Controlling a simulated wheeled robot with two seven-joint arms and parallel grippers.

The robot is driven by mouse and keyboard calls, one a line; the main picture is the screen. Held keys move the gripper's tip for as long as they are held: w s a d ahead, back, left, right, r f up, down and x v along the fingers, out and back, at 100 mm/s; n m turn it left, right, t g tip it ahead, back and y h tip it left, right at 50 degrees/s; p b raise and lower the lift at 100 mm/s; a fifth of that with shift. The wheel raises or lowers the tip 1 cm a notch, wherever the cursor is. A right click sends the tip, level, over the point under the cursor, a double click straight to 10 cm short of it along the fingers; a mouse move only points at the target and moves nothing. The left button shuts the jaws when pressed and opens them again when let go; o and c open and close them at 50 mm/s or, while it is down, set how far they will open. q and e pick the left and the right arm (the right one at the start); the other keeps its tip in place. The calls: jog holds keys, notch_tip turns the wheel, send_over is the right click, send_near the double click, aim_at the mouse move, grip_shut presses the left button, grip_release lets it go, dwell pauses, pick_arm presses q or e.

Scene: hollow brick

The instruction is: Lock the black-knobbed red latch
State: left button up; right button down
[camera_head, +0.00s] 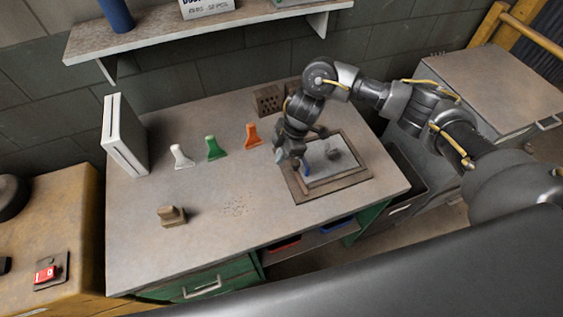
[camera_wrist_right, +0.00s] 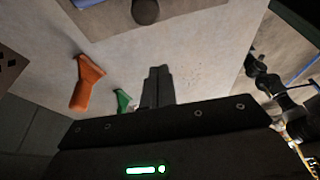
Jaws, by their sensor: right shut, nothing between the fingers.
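A small red piece (camera_head: 45,273) with a pale spot sits on a dark plate on the wooden surface at the lower left. It is the only red fitting I see on a plate; I cannot make out a black knob on it or tell whether it is locked. My right gripper (camera_head: 292,166) is over the table's right half, by the left side of a framed board, far from the red piece. In the right wrist view its fingers (camera_wrist_right: 157,86) are together and empty.
White (camera_head: 180,156), green (camera_head: 215,148) and orange (camera_head: 252,135) scrapers stand on the table (camera_head: 190,252). A white box (camera_head: 124,135), a brown block (camera_head: 172,215) and the framed board (camera_head: 330,190) are also there. A shelf (camera_head: 165,38) hangs above. The table's front middle is mostly clear.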

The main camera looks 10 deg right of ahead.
jog(key=v, duration=0.6)
jog(key=shift+b, duration=0.35)
jog(key=shift+d, duration=0.1)
